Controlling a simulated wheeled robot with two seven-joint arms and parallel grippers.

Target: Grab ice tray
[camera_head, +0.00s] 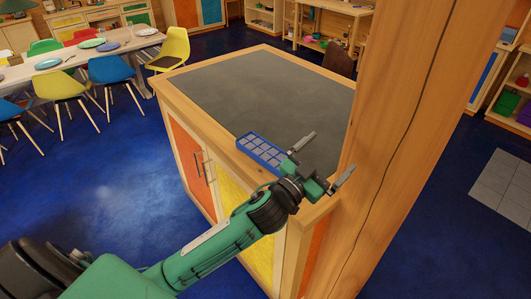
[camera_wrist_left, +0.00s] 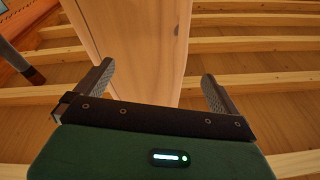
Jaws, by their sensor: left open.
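The blue ice tray (camera_head: 262,152) lies flat on the dark top of the wooden counter (camera_head: 260,90), near its front right edge. Its light compartments face up. My left gripper (camera_head: 326,159) is open, with its two grey fingers spread wide. It is just right of the tray, and nothing is seen between its fingers. In the left wrist view my open gripper (camera_wrist_left: 158,88) faces a wooden post, and the tray is not in that view. My right gripper is in neither view.
A thick wooden post (camera_head: 400,130) rises at the counter's right end, close to my left gripper; it also shows in the left wrist view (camera_wrist_left: 135,40). The rest of the counter top is bare. A table (camera_head: 75,62) with plates and colored chairs stands at the far left.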

